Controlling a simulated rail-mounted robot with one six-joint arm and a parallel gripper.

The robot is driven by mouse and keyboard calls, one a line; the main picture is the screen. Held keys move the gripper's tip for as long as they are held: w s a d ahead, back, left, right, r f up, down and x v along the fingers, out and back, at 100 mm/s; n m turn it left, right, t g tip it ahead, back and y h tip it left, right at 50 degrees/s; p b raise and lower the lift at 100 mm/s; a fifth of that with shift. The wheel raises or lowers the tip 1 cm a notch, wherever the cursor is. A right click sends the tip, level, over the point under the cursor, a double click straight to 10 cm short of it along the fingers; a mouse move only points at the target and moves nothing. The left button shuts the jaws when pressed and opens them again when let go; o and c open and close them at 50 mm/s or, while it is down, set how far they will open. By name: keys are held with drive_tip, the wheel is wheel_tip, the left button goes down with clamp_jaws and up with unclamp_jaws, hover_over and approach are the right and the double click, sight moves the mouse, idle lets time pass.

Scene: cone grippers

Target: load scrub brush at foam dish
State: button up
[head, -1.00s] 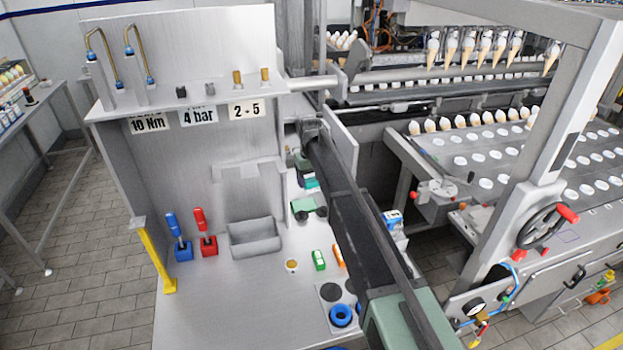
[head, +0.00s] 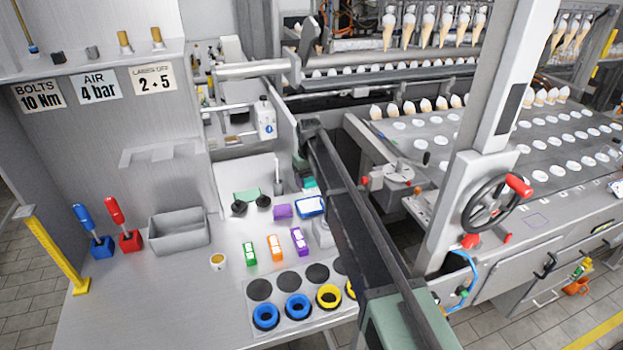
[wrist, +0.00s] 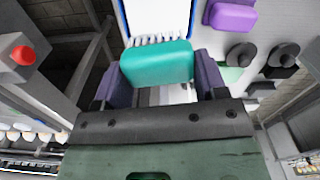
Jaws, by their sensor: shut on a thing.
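My gripper (wrist: 157,78) is shut on the scrub brush (wrist: 157,63), a teal block with white bristles. The brush shows as a small teal patch (head: 309,183) in the head view, below the end of my arm. The foam dish (wrist: 129,22), a white tray with a blue rim, lies just ahead of the bristles in the wrist view. In the head view the dish (head: 310,206) sits on the bench, close to the brush. I cannot tell whether the bristles touch it.
A purple block (head: 283,211) lies left of the dish, near two black knobs (head: 240,208). Green, orange and purple items (head: 275,248) and a plate with coloured rings (head: 297,306) are nearer. A white bottle (head: 265,118) stands behind.

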drive_tip(key=shift+f+b, duration=2.55)
drive_tip(key=shift+f, duration=0.25)
drive_tip(key=shift+d+f+b, duration=0.1)
drive_tip(key=shift+f+b, duration=0.4)
drive_tip(key=shift+b, duration=0.05)
wheel_tip(320, 180, up, 7)
drive_tip(key=p, duration=0.7)
drive_tip(key=shift+r, duration=0.1)
